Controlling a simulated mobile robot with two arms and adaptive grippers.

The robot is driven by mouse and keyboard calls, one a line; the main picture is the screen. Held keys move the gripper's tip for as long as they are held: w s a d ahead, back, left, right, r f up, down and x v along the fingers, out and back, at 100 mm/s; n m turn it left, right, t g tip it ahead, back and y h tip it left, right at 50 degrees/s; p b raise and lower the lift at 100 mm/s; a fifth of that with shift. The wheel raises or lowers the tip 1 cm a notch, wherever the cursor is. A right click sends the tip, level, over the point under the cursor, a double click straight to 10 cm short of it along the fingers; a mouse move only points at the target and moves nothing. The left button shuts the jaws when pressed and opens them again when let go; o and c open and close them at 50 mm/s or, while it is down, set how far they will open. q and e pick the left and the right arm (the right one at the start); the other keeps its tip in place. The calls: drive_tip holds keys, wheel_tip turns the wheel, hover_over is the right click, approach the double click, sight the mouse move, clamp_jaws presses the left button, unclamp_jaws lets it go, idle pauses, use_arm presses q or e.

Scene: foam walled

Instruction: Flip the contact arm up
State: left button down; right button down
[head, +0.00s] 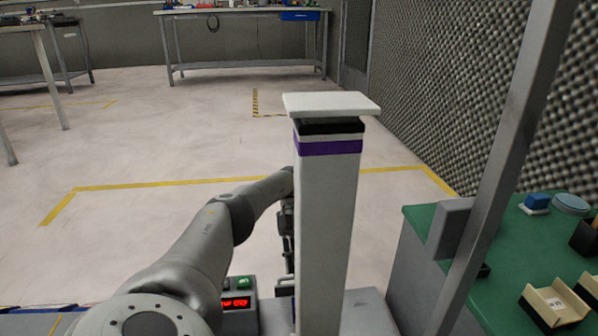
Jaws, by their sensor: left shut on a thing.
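My left arm comes in from the lower left and bends down behind a tall white post. My left gripper (288,228) points down at the post's left edge, partly hidden by it. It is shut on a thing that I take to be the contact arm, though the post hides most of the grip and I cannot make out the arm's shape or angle. A device with a red lit display (236,303) and a green button sits just below and left of the gripper. My right gripper is not in view.
The upright white post (325,230) has a purple band and a flat white top, and blocks the middle. A slanted grey bar (505,150) crosses the right side. A green-topped bench (510,260) holds a blue block, a dish and small trays. Open floor lies behind.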

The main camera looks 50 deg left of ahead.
use_arm(q)
drive_tip(key=shift+s+d+f, duration=0.15)
drive_tip(key=shift+s+f, duration=0.05)
drive_tip(key=shift+f, duration=0.6)
drive_tip(key=c, duration=1.2)
unclamp_jaws()
drive_tip(key=shift+s+f, duration=0.1)
wheel_tip(320, 180, up, 11)
drive_tip(key=shift+f, duration=0.1)
